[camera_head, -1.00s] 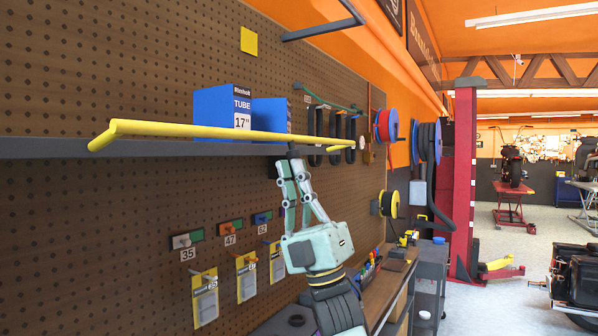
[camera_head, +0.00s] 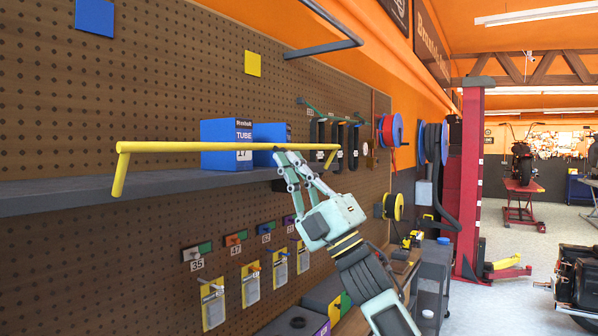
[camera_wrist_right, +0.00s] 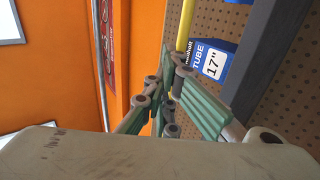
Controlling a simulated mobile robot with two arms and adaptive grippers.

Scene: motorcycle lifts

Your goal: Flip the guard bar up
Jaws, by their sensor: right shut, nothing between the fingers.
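The yellow guard bar (camera_head: 215,147) runs along the front of the grey shelf (camera_head: 110,187) on the pegboard wall. Its left end arm (camera_head: 121,172) now hangs down and its long rail stands above the shelf edge. My right gripper (camera_head: 283,157) is shut and empty, with its fingertips at the rail's right half, just under or against it; contact is hard to tell. In the right wrist view the yellow bar (camera_wrist_right: 184,25) passes just beyond the fingertips (camera_wrist_right: 180,62). My left gripper is not in view.
Blue tube boxes (camera_head: 226,142) stand on the shelf behind the bar. A grey bracket (camera_head: 325,40) juts out above. Black hoops (camera_head: 338,140) and hose reels (camera_head: 390,130) hang to the right. Tagged tools hang below the shelf.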

